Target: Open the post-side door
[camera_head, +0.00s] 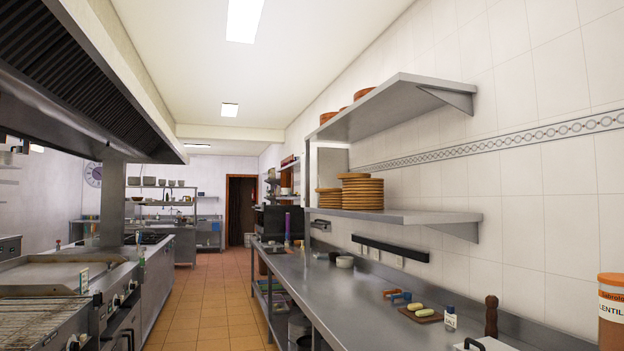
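A square metal post (112,205) rises from the cooking line on the left to the extractor hood. Below and in front of it, the steel fronts of the cooking units (152,290) face the aisle at a steep angle. Door edges there are too small and slanted to tell apart, so I cannot tell which panel is the post-side door or whether it is shut. A slatted grill (40,318) lies at the lower left, with a flat griddle (55,277) behind it. Neither of my grippers is in view.
A tiled aisle (208,300) runs clear to a dark doorway (240,210) at the back. A long steel counter (330,290) lines the right, holding a cutting board (420,315), a salt bottle (450,319) and a pepper mill (491,316). Shelves (400,215) overhang it.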

